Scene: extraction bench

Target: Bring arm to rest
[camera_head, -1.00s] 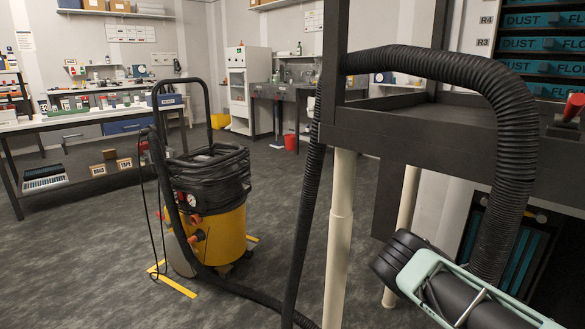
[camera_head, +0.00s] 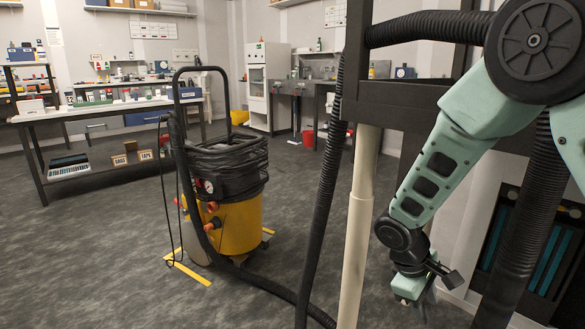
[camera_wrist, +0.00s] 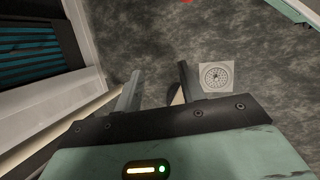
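My arm (camera_head: 450,165) is bent at the right of the head view, its pale green forearm hanging down. My gripper (camera_head: 425,305) points toward the floor beside the cream post, its fingertips partly cut off or hard to make out there. In the wrist view my gripper (camera_wrist: 157,78) has its two grey fingers apart over the grey floor. I see no held object, though a small pale and dark shape shows beside the right finger; I cannot tell what it is.
A black corrugated hose (camera_head: 425,27) loops around the dark bench frame (camera_head: 400,103), close to my arm. A cream post (camera_head: 358,230) stands left of my gripper. A yellow extractor (camera_head: 235,222) stands on open floor. A floor drain (camera_wrist: 216,77) shows in the wrist view.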

